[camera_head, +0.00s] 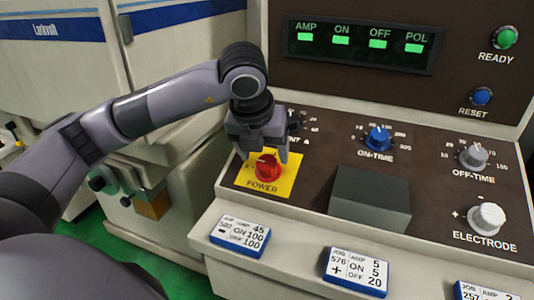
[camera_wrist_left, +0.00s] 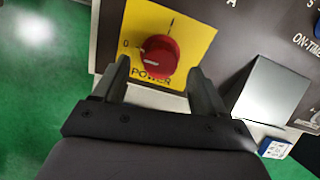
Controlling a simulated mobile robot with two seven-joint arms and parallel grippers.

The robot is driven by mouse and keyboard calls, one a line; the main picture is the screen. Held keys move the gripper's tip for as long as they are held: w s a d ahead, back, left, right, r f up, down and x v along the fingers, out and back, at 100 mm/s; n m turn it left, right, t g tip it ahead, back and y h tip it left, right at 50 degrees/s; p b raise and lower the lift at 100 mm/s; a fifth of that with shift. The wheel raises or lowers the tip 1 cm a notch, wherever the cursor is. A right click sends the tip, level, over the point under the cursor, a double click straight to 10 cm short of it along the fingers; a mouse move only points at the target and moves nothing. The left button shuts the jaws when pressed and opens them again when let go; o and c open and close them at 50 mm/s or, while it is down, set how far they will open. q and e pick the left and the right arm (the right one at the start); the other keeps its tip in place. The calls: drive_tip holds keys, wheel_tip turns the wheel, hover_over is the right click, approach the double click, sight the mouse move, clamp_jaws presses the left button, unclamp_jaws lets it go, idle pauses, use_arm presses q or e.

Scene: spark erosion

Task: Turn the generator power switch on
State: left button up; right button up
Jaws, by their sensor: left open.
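The generator power switch is a red rotary knob (camera_head: 267,168) on a yellow plate (camera_head: 244,183) marked POWER, at the left of the sloping panel. In the left wrist view the knob (camera_wrist_left: 159,55) has its white mark turned left towards the 0; another mark, I, is at the top of the plate. My left gripper (camera_head: 262,157) is above the knob, pointing down. Its jaws are open, one finger on each side of the knob. In the left wrist view the fingertips (camera_wrist_left: 159,70) are apart with the knob between and just beyond them; I cannot tell whether they touch it. My right gripper is not in view.
The panel also bears a blue ON-TIME knob (camera_head: 377,138), a grey OFF-TIME knob (camera_head: 473,156) and a white ELECTRODE knob (camera_head: 487,219). A dark grey block (camera_head: 370,199) stands right of the switch. Job cards (camera_head: 240,235) lie along the front ledge. A lit display (camera_head: 360,45) is behind.

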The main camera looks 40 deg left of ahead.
sight(268, 167)
use_arm(q)
drive_tip(key=shift+x, duration=1.35)
drive_tip(key=c, duration=1.1)
drive_tip(key=shift+o, duration=0.2)
